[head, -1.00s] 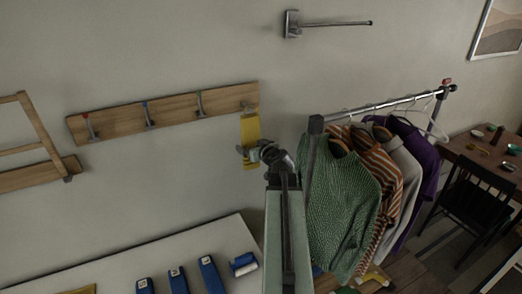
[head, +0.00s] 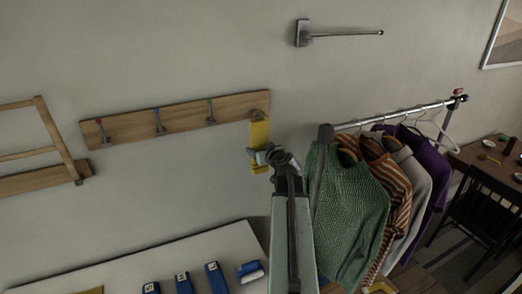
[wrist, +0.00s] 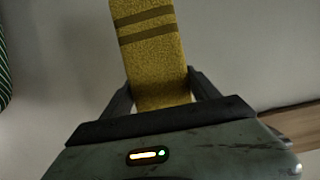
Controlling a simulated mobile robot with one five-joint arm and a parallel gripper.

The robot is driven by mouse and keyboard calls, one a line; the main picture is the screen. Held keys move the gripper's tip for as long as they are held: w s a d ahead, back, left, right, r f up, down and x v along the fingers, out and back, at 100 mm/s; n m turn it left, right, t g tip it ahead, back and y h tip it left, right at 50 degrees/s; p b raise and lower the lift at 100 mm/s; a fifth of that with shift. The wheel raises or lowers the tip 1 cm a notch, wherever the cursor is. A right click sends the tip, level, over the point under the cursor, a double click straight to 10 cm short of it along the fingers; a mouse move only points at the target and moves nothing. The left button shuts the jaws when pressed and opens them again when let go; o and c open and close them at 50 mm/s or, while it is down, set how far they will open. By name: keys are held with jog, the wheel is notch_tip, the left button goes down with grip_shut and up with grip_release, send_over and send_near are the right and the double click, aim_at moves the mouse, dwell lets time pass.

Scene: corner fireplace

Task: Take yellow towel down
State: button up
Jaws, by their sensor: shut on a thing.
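The yellow towel (head: 260,132) hangs at the right end of the wooden hook rail (head: 175,118) on the wall in the head view. In the wrist view the towel (wrist: 150,45) has two darker stripes and runs down between my fingers. My gripper (head: 263,160) is at the lower part of the towel, and it also shows in the wrist view (wrist: 160,98), shut on the towel. The hook behind the towel's top is hard to make out.
A rack with a green sweater (head: 348,205) and other clothes stands close to the right of my arm. A metal wall bar (head: 345,34) is above. A white surface with several blue items (head: 216,278) lies below left. A wooden frame (head: 55,135) is at the far left.

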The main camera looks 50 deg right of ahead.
jog(key=shift+r+p, duration=0.5)
jog(key=shift+r, duration=0.25)
jog(key=shift+w+d+f, duration=0.1)
jog(key=shift+w+d, duration=0.05)
jog(key=shift+w, duration=0.05)
jog(key=c, duration=0.3)
